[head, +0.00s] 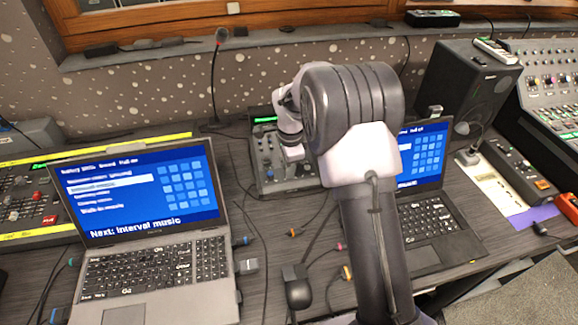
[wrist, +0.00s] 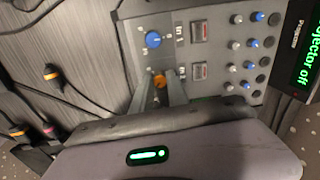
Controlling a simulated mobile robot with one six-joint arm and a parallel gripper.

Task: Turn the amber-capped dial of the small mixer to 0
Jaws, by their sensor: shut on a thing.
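The small mixer (wrist: 215,22) is a grey panel with knobs and switches; in the head view its left part (head: 268,180) shows behind my arm. Its amber-capped dial (wrist: 159,80) sits below a large blue-capped dial (wrist: 153,40) in the wrist view. My gripper (wrist: 160,86) reaches over the panel, with one finger on each side of the amber cap, shut on it. The fingers hide the dial's sides and much of the scale around it, so I cannot read its setting. In the head view my arm hides the amber dial.
A green-lit display (wrist: 305,60) borders the panel. A left laptop (head: 150,225), a right laptop (head: 425,220), a black speaker (head: 465,85) and loose cables crowd the desk.

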